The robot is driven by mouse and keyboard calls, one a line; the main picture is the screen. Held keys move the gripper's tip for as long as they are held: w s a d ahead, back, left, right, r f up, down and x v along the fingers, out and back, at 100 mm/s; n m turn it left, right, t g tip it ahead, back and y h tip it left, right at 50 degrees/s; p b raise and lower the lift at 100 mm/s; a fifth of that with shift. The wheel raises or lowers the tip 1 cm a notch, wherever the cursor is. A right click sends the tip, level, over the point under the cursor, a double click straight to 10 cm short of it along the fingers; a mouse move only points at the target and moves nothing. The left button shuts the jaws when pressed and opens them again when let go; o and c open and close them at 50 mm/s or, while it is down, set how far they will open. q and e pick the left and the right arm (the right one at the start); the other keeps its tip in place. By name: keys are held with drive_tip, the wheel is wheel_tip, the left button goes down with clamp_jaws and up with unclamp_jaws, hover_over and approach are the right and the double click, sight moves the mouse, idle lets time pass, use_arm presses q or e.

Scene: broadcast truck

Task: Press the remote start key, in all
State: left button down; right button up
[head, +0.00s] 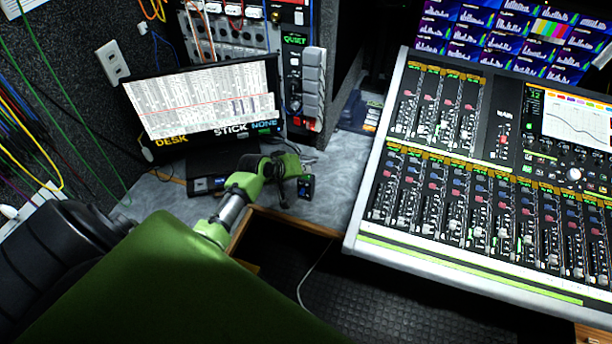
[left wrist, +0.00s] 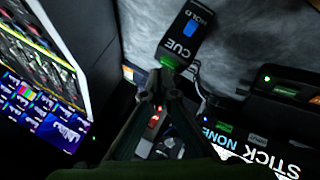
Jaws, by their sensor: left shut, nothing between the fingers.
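A small black box lettered CUE and HOLD (left wrist: 182,40) lies on the grey worktop, with a blue key (left wrist: 195,24) at its HOLD end. In the head view a small black box with a green light (head: 306,186) stands on the worktop, just right of my left gripper (head: 284,196). In the left wrist view my left gripper (left wrist: 170,68) is shut and empty, its tips over or against the CUE end of the box; I cannot tell whether they touch. No key lettered remote start can be read. My right gripper is not in view.
A screen reading DESK, STICK and NONE (head: 205,100) stands behind the gripper, with a black unit (head: 203,183) before it. A large mixing desk (head: 470,160) fills the right. A wooden worktop edge (head: 290,219) borders a dark gap. Cables hang at left.

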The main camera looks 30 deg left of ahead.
sight(304, 178)
use_arm(q)
drive_tip(key=shift+f, duration=0.4)
idle(0.3)
drive_tip(key=shift+r+p, duration=0.75)
wheel_tip(304, 178, up, 5)
drive_tip(key=p, duration=0.5)
drive_tip(key=shift+r, duration=0.1)
idle(0.4)
idle(0.5)
